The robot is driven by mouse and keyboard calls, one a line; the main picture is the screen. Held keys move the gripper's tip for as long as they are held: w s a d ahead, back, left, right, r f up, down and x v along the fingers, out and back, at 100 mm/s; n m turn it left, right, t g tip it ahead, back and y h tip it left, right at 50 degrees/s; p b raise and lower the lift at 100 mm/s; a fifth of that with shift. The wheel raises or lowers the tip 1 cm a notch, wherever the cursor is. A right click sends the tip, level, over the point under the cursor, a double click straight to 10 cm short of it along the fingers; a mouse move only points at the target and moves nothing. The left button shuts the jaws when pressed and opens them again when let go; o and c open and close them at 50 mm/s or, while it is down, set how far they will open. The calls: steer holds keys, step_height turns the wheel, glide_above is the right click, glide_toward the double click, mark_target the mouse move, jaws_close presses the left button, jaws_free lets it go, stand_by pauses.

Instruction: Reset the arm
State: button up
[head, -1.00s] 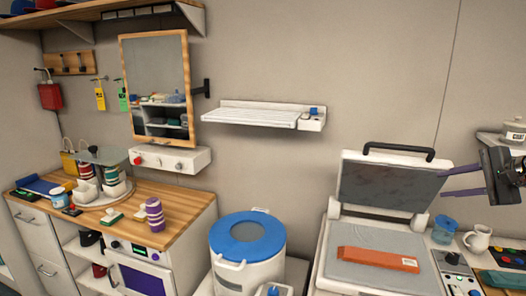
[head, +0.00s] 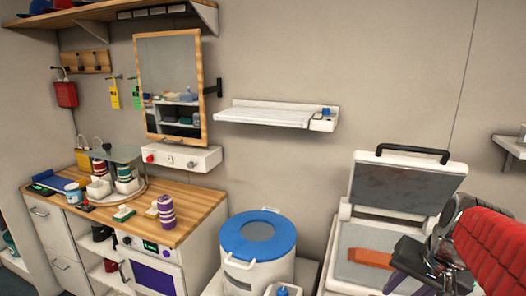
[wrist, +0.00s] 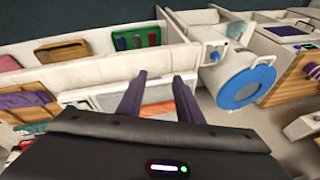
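My gripper shows in the wrist view (wrist: 158,85) as two purple fingers standing well apart, with nothing held between them. In the head view the dark gripper body (head: 412,262) is at the lower right, in front of the open press; its fingertips are hard to make out there. My red arm link (head: 490,250) shows at the right edge. An orange slab (head: 370,258) lies on the grey bed of the press, partly hidden by my gripper. In the wrist view an orange patch (wrist: 158,108) shows beyond and between the fingers, apart from them.
The press lid (head: 405,190) stands open. A blue-lidded white bin (head: 258,240) stands left of it. A wooden counter (head: 190,212) with a purple striped cup (head: 166,211) is further left. A wall rack (head: 265,116) hangs above the bin. The wall above the press is clear.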

steer(key=s+a+f+n+t, duration=0.1)
steer(key=s+a+n, duration=0.5)
steer(key=s+a, duration=0.4)
steer(key=a, duration=0.3)
steer(key=shift+a+n, duration=0.25)
steer(key=shift+n, duration=0.15)
stand_by(1.3)
